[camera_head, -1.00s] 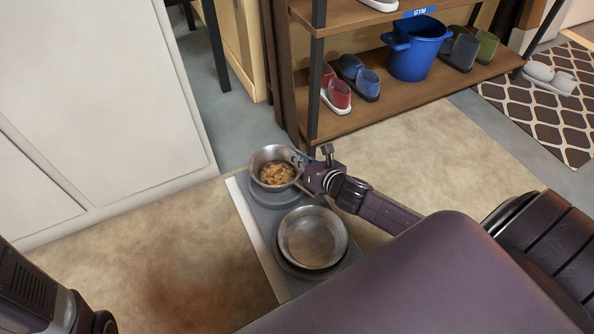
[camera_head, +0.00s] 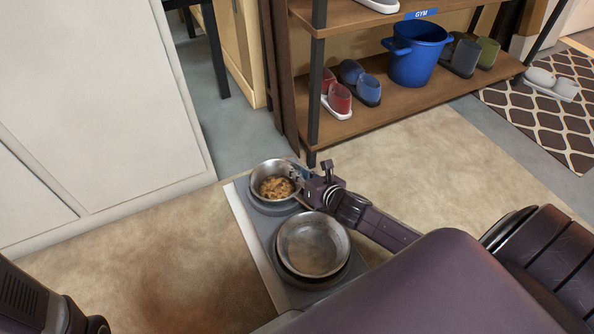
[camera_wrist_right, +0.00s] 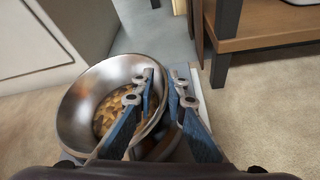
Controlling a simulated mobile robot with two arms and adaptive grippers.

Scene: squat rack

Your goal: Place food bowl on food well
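The food bowl (camera_head: 263,172) is a metal bowl with brown kibble in it. It is at the far well (camera_head: 270,208) of the grey feeding stand (camera_head: 246,223); I cannot tell whether it is fully seated. My right gripper (camera_head: 300,176) is at the bowl's right side. In the right wrist view, its blue-padded fingers (camera_wrist_right: 160,88) straddle the rim of the bowl (camera_wrist_right: 78,105), one inside and one outside, and look closed on it. My left arm shows only at the lower left corner of the head view; its gripper is out of view.
A second metal bowl (camera_head: 312,245), which looks empty, sits in the near well. A wooden shoe rack (camera_head: 400,100) with shoes and a blue pot (camera_head: 416,55) stands behind. A white cabinet (camera_head: 100,110) is at the left. Beige carpet (camera_head: 150,250) surrounds the stand.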

